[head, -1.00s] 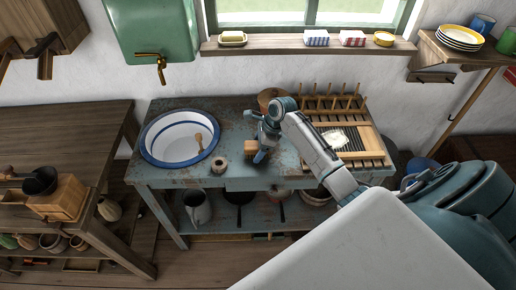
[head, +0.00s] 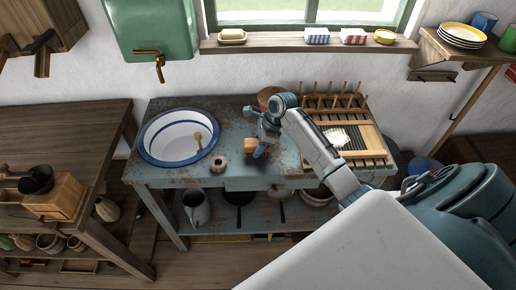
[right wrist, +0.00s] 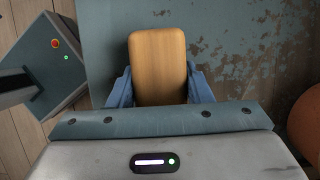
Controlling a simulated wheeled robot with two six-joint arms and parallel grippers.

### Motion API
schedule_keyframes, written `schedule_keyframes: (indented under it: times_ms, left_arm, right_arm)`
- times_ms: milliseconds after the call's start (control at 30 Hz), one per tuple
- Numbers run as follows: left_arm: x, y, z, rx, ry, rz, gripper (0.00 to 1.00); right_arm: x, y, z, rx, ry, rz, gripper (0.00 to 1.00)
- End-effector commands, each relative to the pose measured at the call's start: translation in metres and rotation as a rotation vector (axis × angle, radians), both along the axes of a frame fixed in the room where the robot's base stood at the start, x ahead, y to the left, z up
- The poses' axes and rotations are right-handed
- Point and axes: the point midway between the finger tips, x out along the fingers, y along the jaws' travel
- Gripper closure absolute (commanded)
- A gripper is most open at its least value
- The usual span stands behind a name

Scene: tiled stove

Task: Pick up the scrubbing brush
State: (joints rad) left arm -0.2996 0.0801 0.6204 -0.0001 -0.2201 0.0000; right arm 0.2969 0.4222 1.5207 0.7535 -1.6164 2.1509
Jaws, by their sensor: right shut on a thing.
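The scrubbing brush shows in the right wrist view as a tan wooden block (right wrist: 158,66) between the two blue fingers of my right gripper (right wrist: 159,88). The gripper is shut on it. In the head view my right gripper (head: 261,149) is over the front middle of the worn blue-grey washstand (head: 228,172). A small part of the brush (head: 250,145) shows beside the fingers there; the rest is hidden by the gripper. Any gap between brush and tabletop is hard to judge. My left gripper is not in view.
A white basin with a blue rim (head: 150,151) is set in the washstand at left. A small round roll-like thing (head: 218,164) lies beside it. A wooden drying rack (head: 373,151) stands at right, and a brown pot (head: 268,96) behind the gripper.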

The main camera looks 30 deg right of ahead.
Motion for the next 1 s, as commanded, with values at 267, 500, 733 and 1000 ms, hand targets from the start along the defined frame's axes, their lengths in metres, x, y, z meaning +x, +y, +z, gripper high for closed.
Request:
schedule_keyframes:
  times_ms: [267, 500, 733, 1000]
  left_arm:
    - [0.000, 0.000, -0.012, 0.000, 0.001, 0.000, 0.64]
    - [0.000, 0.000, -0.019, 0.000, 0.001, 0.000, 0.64]
    - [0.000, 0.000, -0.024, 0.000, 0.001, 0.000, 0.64]
    - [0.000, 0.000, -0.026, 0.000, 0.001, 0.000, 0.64]
  right_arm:
    - [-0.022, 0.004, 0.033, -0.003, -0.003, 0.003, 0.80]
    - [-0.078, 0.018, 0.038, -0.005, -0.002, 0.005, 0.80]
    - [-0.128, 0.031, 0.044, -0.003, -0.001, 0.003, 0.80]
    - [-0.153, 0.037, 0.047, 0.000, -0.002, 0.000, 0.80]
